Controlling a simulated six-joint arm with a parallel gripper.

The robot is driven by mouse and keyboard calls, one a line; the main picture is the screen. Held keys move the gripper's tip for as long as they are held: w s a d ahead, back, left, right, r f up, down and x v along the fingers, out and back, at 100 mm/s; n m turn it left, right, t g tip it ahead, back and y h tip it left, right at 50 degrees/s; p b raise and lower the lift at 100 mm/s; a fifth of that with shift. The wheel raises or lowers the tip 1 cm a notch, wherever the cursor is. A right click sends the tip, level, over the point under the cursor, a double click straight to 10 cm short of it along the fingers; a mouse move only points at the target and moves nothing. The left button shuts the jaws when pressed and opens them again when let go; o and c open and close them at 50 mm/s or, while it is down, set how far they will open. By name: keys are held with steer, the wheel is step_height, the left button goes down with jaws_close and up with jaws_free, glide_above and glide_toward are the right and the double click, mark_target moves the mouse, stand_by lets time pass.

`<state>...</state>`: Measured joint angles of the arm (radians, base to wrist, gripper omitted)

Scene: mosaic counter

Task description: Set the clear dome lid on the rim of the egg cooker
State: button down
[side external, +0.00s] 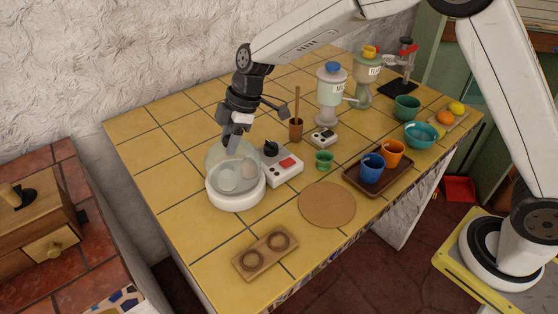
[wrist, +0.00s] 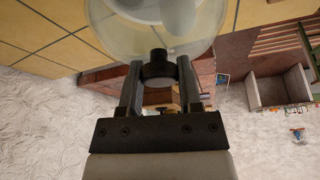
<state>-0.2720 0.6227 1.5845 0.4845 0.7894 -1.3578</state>
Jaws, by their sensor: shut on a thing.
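The clear dome lid (side external: 214,154) is at the back of the egg cooker in the side view; it also fills the top of the wrist view (wrist: 115,32). My gripper (side external: 233,140) is shut on the lid's dark knob (wrist: 158,70), with one finger on each side. The egg cooker (side external: 236,200) is a round white base holding pale, egg-like shapes. The lid overlaps the cooker's back rim in the side view. I cannot tell whether it touches the rim. Pale shapes show through the lid in the wrist view.
A white box (side external: 284,172) with a red button and black knob stands close right of the cooker. A wooden two-hole holder (side external: 265,262) and a round cork mat (side external: 327,205) lie in front. A brown tray (side external: 350,184) holds cups. Yellow tiles left of the cooker are clear.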

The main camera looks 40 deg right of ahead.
steer(key=shift+f, duration=0.9)
stand_by(2.6)
steer(key=shift+c, duration=1)
jaws_free()
steer(key=shift+r, duration=0.15)
steer(key=shift+r, duration=3.35)
steer(key=s+d+f+m+h, duration=0.2)
steer(key=s+d+f+m, duration=0.1)
steer(key=s+d+m, duration=0.4)
steer(key=s+d+f+m+t+h, duration=0.1)
steer(key=s+d+f+m, duration=0.3)
steer(key=s+d+m, duration=0.4)
steer(key=s+d+h, duration=0.1)
steer(key=s+d, duration=0.4)
steer(key=s, duration=0.2)
steer(key=shift+f, duration=0.25)
